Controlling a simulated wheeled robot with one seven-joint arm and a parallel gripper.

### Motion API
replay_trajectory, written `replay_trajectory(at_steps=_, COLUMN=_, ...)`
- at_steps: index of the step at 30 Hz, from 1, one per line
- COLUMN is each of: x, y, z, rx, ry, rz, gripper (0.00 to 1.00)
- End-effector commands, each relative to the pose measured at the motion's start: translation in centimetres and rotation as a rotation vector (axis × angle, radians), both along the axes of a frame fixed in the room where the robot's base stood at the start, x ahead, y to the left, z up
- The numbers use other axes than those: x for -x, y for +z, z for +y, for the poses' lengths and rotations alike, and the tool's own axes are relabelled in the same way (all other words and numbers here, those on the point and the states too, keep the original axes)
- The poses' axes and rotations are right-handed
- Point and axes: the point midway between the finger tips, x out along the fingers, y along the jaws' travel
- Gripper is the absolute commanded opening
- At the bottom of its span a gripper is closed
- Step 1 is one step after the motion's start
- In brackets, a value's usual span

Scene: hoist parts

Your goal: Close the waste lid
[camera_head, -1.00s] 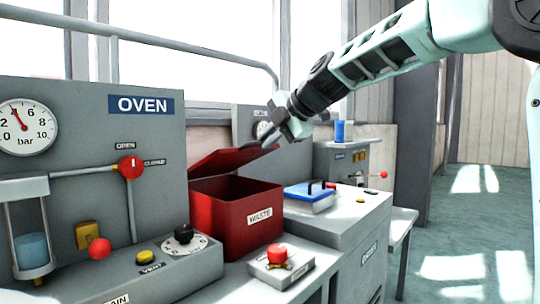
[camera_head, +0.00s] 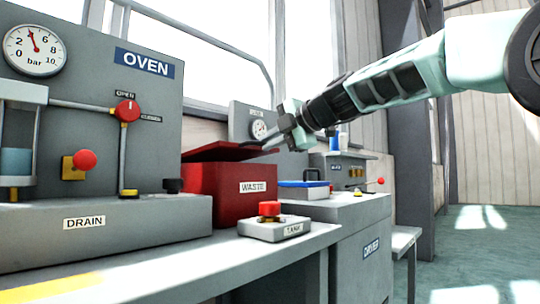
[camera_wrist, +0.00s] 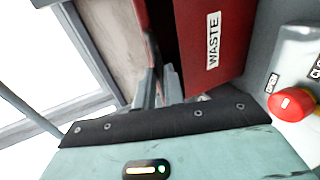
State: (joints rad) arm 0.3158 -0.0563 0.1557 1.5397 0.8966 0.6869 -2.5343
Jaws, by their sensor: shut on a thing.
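The red waste bin (camera_head: 225,185), labelled WASTE, stands on the bench right of the oven unit. Its red lid (camera_head: 222,152) is low over the bin's top and slightly tilted, with a dark gap under it. My gripper (camera_head: 270,146) is at the lid's right edge, shut on it. In the wrist view my gripper's fingers (camera_wrist: 160,86) reach the lid (camera_wrist: 142,25), seen nearly edge-on. The bin's labelled wall (camera_wrist: 215,40) is right of a dark opening. The exact contact at the fingertips is small and partly hidden.
A red-knobbed tank box (camera_head: 273,225) stands in front of the bin. A blue-topped box (camera_head: 303,190) is to its right. The oven unit (camera_head: 100,130) with knobs and a lever is at left. The bench front (camera_head: 170,270) is clear.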

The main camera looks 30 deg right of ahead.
Motion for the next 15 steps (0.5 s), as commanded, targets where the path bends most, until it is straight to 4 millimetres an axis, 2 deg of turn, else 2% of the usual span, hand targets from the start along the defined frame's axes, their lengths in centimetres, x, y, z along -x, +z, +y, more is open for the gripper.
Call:
replay_trajectory(at_steps=1, x=0.0, y=-1.5, z=-0.2, rx=-0.004, ry=-0.004, rz=-0.014, gripper=0.00)
replay_trajectory(at_steps=15, x=0.2, y=-4.1, z=-0.3, rx=-0.003, ry=-0.004, rz=-0.011, gripper=0.00)
